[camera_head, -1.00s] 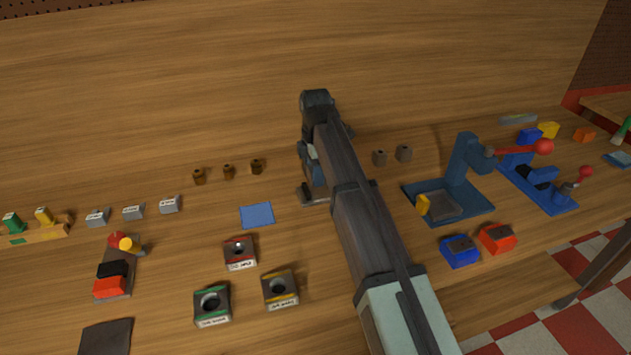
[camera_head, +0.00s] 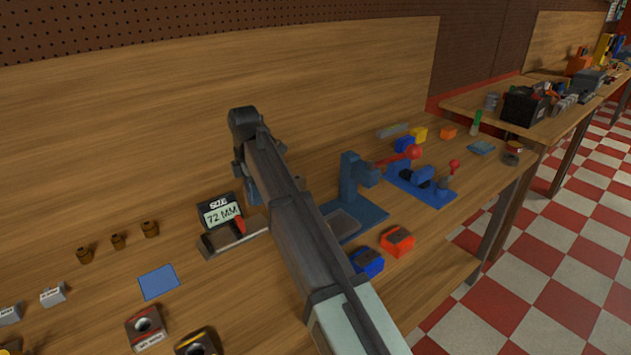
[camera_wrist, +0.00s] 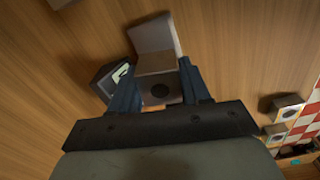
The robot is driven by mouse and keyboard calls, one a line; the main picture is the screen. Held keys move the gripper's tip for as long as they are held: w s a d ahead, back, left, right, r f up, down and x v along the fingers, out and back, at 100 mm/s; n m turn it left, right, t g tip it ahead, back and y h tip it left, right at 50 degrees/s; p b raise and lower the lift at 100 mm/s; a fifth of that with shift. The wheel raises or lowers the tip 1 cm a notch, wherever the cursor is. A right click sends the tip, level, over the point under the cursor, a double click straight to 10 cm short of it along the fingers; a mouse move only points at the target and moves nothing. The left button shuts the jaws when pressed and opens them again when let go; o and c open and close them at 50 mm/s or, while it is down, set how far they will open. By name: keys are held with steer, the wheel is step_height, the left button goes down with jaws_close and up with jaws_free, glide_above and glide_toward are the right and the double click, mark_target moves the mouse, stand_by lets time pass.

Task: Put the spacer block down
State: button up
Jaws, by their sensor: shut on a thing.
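In the wrist view my gripper (camera_wrist: 157,70) is shut on a grey-brown block (camera_wrist: 160,90), which I take as the spacer block. It sits between my two blue fingers and has a dark round spot on its near face. A pale grey flat piece (camera_wrist: 152,35) shows just beyond it; I cannot tell whether it is part of the block. In the head view my arm hides the block and nearly all of my gripper. I cannot tell whether the block touches the bench.
A gauge reading 72 MM (camera_head: 220,212) stands left of my arm, with a red slider (camera_head: 240,226). A blue mat (camera_head: 158,282) lies further left. A blue press (camera_head: 350,195) and red and blue blocks (camera_head: 397,241) (camera_head: 367,262) are to the right.

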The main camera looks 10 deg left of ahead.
steer(key=w+d+m, duration=0.3)
steer(key=w+d, duration=1.2)
steer(key=w, duration=0.4)
steer(key=n, duration=0.2)
glide_above(318, 180)
steer(key=shift+w+f+n, duration=0.1)
steer(key=shift+f+n, duration=0.6)
steer(key=shift+f, duration=1.85)
steer(key=shift+f+n, duration=0.7)
steer(key=shift+f, duration=1.8)
steer(key=shift+f, duration=0.15)
steer(key=o, duration=1.2)
step_height(318, 180, up, 12)
steer(key=shift+r, duration=0.2)
